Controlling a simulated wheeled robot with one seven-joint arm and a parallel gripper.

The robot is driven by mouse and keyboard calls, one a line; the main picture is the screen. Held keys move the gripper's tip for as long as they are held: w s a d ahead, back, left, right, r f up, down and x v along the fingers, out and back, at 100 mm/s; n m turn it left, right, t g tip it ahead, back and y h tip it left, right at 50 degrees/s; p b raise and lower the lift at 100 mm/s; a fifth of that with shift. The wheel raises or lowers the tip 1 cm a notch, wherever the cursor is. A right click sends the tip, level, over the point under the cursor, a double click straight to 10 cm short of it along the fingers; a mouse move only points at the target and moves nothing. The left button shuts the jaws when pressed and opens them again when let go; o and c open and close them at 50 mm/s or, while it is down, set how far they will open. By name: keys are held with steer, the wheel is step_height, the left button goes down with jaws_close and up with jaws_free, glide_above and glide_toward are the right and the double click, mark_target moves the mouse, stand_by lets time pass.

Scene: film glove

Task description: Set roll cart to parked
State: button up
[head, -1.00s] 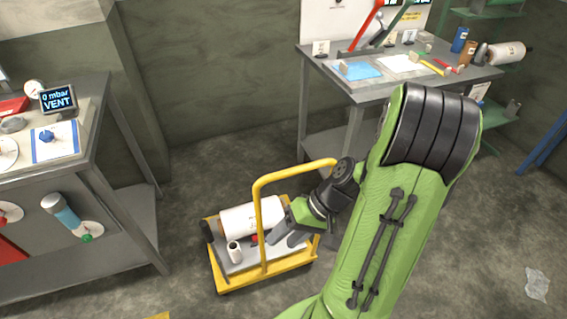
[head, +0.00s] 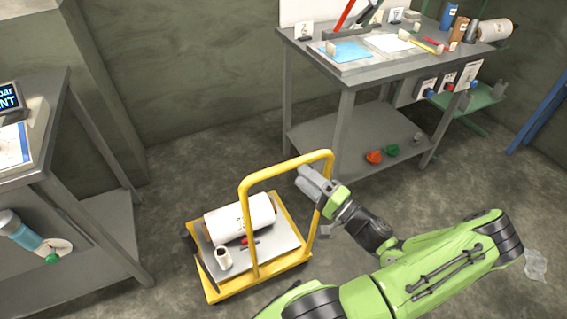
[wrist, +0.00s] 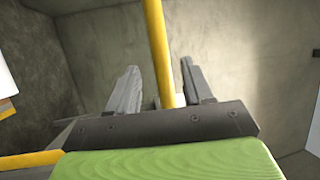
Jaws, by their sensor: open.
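The roll cart (head: 262,276) stands on the floor in the head view, a low yellow platform with a grey deck and a tall yellow handle (head: 247,215). A white roll (head: 240,219) lies on its deck. My gripper (head: 304,178) is open at the right side of the handle, below its top bar. In the wrist view a yellow bar (wrist: 158,45) shows between the two spread fingers of my gripper (wrist: 162,80). The fingers are not shut on it. Whether they touch the bar I cannot tell.
A grey table (head: 345,84) with a lower shelf stands behind the cart, and a bench (head: 50,140) is at left. Floor is open in front and between the cart and the back wall.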

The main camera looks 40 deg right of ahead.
steer(key=w+r, duration=0.1)
steer(key=w, duration=0.6)
steer(key=shift+w+a+r+b, duration=0.2)
steer(key=shift+w+a+b, duration=0.1)
steer(key=shift+a+b, duration=0.15)
jaws_close()
